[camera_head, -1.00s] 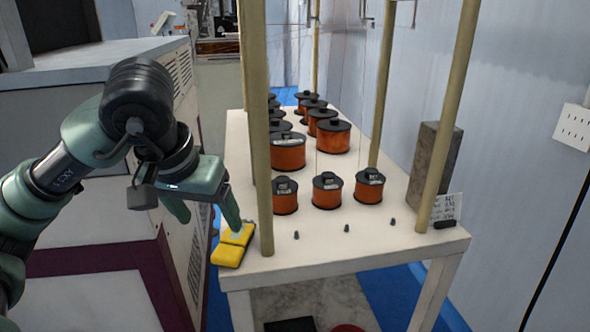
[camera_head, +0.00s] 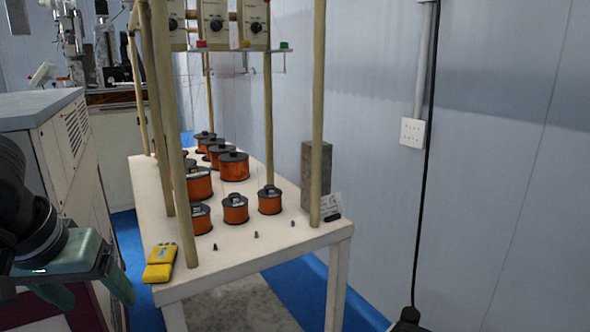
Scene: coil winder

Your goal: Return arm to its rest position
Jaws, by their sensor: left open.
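My left arm comes in at the lower left. Its green left gripper (camera_head: 92,292) is open and empty, with its fingers pointing down to the right. It hangs left of the white table (camera_head: 265,258), apart from it. A yellow device (camera_head: 160,263) lies on the table's near left corner, to the right of the gripper, and nothing touches it. A small dark piece (camera_head: 408,320) shows at the bottom edge on the right; I cannot tell what it is. My right gripper is not seen.
Several copper wire spools (camera_head: 235,208) stand on the table between wooden posts (camera_head: 318,110). A grey block (camera_head: 316,175) and a small card (camera_head: 328,205) are at its right side. A grey cabinet (camera_head: 65,165) stands close behind my left arm. Blue floor (camera_head: 290,290) shows beyond the table.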

